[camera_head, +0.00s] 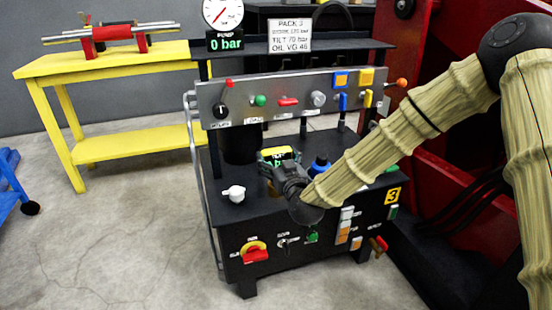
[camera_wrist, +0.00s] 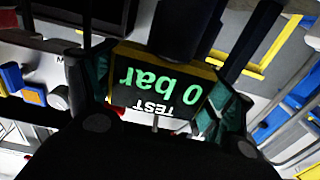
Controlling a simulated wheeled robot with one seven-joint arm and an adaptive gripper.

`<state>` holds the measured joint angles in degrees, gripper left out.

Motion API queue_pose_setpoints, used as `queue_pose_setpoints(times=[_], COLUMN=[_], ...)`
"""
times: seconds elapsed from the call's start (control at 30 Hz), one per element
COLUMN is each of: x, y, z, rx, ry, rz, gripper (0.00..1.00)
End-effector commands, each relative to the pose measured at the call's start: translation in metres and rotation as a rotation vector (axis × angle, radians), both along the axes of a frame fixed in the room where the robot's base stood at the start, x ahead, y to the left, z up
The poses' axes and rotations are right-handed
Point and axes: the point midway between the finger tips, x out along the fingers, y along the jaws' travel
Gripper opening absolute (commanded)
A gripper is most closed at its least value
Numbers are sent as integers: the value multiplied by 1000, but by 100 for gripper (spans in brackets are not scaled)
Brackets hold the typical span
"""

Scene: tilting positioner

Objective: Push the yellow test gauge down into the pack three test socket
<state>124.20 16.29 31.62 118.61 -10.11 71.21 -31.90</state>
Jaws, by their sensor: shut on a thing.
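The yellow test gauge (camera_head: 279,154) is at my gripper (camera_head: 277,163), above the black top of the pack marked 3 (camera_head: 200,170). In the wrist view the test gauge (camera_wrist: 160,82) shows a dark face with green "0 bar" and the word TEST, upside down, inside a yellow frame. The teal fingers of my gripper (camera_wrist: 158,92) are shut on it, one on each side. The test socket is hidden, and I cannot tell whether the gauge touches it.
A round dial (camera_head: 222,14) with a "0 bar" display stands behind the panel (camera_head: 290,100) of knobs and switches. A white cap-like part (camera_head: 234,194) and a blue cap (camera_head: 319,165) flank my gripper. A yellow bench (camera_head: 110,65) stands back left; red machinery (camera_head: 450,180) is right.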

Motion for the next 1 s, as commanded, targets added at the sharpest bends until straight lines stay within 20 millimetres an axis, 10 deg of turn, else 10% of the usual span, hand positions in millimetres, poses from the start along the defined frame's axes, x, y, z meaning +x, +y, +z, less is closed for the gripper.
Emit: queue_pose_setpoints(times=[0.13, 0.17, 0.23, 0.7, 1.0], x=[0, 0, 0, -4, -45], y=[0, 0, 0, -1, -15], z=[-3, -2, -2, -3, -2], rx=[0, 0, 0, 0, -1], ry=[-1, -1, -1, 1, 1], rz=[0, 0, 0, 0, 2], gripper=[48, 87, 100, 100, 100])
